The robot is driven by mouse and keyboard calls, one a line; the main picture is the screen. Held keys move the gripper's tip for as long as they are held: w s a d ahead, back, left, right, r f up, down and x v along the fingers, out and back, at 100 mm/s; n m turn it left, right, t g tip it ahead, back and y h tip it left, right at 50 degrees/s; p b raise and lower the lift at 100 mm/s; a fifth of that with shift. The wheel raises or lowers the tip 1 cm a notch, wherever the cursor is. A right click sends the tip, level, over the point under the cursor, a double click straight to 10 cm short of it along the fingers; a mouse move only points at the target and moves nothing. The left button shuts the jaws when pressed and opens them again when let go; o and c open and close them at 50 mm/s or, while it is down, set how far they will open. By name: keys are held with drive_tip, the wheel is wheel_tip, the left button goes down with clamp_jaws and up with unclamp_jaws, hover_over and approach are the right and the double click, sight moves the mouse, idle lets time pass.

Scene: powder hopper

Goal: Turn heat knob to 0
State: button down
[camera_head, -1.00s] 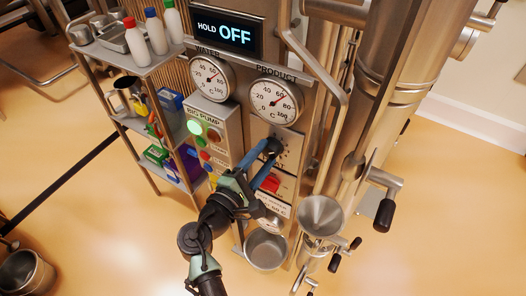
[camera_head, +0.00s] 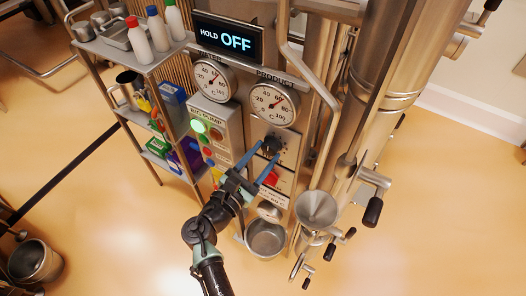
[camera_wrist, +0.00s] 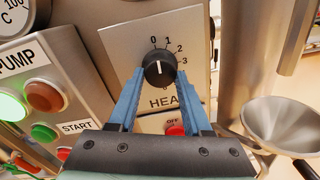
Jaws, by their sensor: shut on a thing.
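The black heat knob (camera_wrist: 159,68) sits on a light metal plate with the marks 0, 1, 2 and 3 around it. Its white pointer line points nearly straight up, at about 0 to 1; I cannot tell exactly which. My gripper (camera_wrist: 165,76) has its two blue fingers on either side of the knob, shut on it. Their contact with the knob is hard to see. In the head view, the knob (camera_head: 272,144) is below the product gauge, with my gripper (camera_head: 267,152) reaching it from below.
A red off switch (camera_wrist: 175,130) is just below the knob. A metal funnel (camera_wrist: 285,125) stands at the right. The display (camera_head: 227,38) reads HOLD OFF. A shelf (camera_head: 150,95) holds bottles.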

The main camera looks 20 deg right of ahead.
drive_tip(key=shift+f+n, duration=0.1)
drive_tip(key=shift+n, duration=0.3)
drive_tip(key=shift+c, duration=1.7)
unclamp_jaws()
drive_tip(key=b+v, duration=0.2)
drive_tip(key=v, duration=1.1)
drive_tip(key=shift+b, duration=0.3)
